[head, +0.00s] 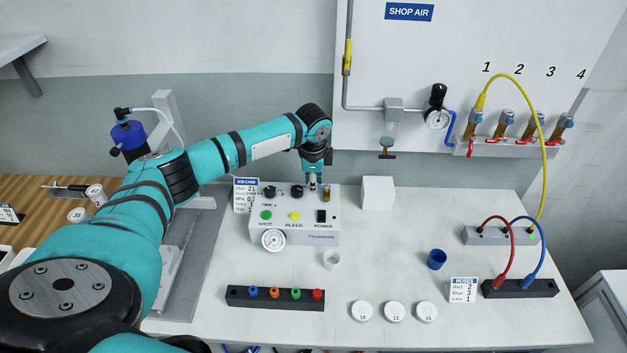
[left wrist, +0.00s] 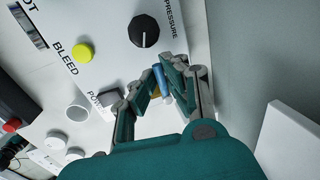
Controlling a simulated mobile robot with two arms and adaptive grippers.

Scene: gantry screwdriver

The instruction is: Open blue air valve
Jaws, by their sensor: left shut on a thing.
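A control box (head: 294,220) stands on the white bench, with knobs, colored buttons and a gauge (head: 273,240). A small brass fitting (head: 326,194) is on its upper right face. In the left wrist view a small valve with a blue lever (left wrist: 159,77) and a brass part sits beside the black PRESSURE knob (left wrist: 145,30). My left gripper (head: 314,184) reaches down over the box's upper right. In the left wrist view its fingers (left wrist: 161,88) are on either side of the blue lever, shut on it. The fingers partly hide the valve. My right gripper is not in view.
A white block (head: 378,193) stands right of the box. A white cup (head: 331,260) and a blue cup (head: 437,260) stand in front. A dark rack with colored plugs (head: 275,297) lies near the front edge. The wall panel (head: 440,60) with hoses is at the back right.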

